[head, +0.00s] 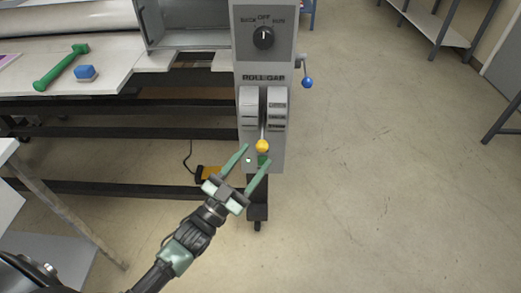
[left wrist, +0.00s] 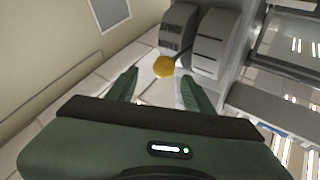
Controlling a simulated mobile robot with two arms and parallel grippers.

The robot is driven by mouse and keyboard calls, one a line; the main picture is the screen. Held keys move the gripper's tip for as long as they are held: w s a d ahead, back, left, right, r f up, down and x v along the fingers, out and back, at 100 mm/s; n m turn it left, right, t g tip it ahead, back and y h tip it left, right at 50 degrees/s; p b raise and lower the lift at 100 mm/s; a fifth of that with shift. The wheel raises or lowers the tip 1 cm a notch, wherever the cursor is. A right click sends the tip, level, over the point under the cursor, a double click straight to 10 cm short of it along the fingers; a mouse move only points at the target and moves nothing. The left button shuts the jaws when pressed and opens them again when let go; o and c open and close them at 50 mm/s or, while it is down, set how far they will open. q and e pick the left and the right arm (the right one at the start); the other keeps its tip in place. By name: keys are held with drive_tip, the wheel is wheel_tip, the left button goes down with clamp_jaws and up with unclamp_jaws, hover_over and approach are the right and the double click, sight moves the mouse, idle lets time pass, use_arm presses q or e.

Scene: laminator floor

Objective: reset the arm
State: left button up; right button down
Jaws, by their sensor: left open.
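My left arm comes in from the lower left in the head view, and its green left gripper (head: 253,160) is open and empty. Its fingertips are just below and around the yellow ball knob (head: 262,146) of the lever on the grey roll gap panel (head: 264,78); contact cannot be told. In the left wrist view the yellow knob (left wrist: 164,67) shows beyond and between the two open fingers (left wrist: 160,82). The lever sits between two grey curved scales (head: 277,103). My right gripper is not in view.
A black dial (head: 263,38) is at the panel's top, and a blue-knobbed crank (head: 307,82) sticks out at its right. Open floor (head: 400,190) lies to the right.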

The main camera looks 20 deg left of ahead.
use_arm(q)
drive_tip(key=shift+s+a+f, duration=0.1)
drive_tip(key=shift+s, duration=0.1)
idle(0.4)
drive_tip(key=s+a+f+n+g+y, duration=0.1)
drive_tip(key=a+f+n+g+y, duration=0.15)
drive_tip(key=f, duration=0.85)
drive_tip(key=a+f+n+g+y, duration=0.1)
drive_tip(key=f+g+y, duration=0.2)
drive_tip(key=f, duration=0.9)
drive_tip(key=s+a+f+g+y+p, duration=0.1)
drive_tip(key=s+f+g, duration=0.1)
drive_tip(key=s+f, duration=0.45)
drive_tip(key=s+a+f+g+y, duration=0.1)
drive_tip(key=s+f+g, duration=0.2)
drive_tip(key=f, duration=0.7)
drive_tip(key=s+f+g, duration=0.3)
drive_tip(key=s+f, duration=0.2)
drive_tip(key=s, duration=0.5)
drive_tip(key=s+f+n+g+y, duration=0.1)
drive_tip(key=s+f+g, duration=0.2)
drive_tip(key=s+f, duration=0.3)
drive_tip(key=s+f+n+g+p, duration=0.1)
drive_tip(key=s+f+g, duration=0.2)
drive_tip(key=s, duration=1.2)
wheel_tip(320, 180, down, 3)
drive_tip(key=shift+s+a+r, duration=0.15)
drive_tip(key=shift+s+a, duration=0.05)
drive_tip(key=shift+a, duration=0.25)
